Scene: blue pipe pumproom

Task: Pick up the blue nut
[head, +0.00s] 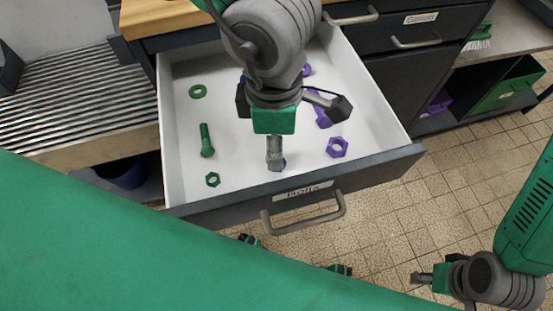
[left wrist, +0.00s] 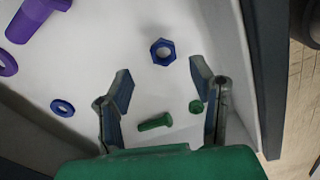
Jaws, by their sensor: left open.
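The blue nut (left wrist: 162,51) lies flat on the white drawer floor in the left wrist view, just beyond my left gripper's tips and roughly centred between them. In the head view only a sliver of blue (head: 284,163) shows beside the left finger; the rest is hidden. My left gripper (left wrist: 160,78) is open and empty, pointing down into the drawer; it also shows in the head view (head: 275,165). My right gripper (head: 421,278) is at the lower right above the tiled floor, away from the drawer; its finger gap is unclear.
The open drawer (head: 184,185) also holds a green washer (head: 197,91), green bolt (head: 206,140), green nut (head: 212,180), purple nut (head: 337,147) and purple bolt (head: 322,117). A blue washer (left wrist: 62,107) shows in the wrist view. The drawer's front wall and handle (head: 305,218) border the near side.

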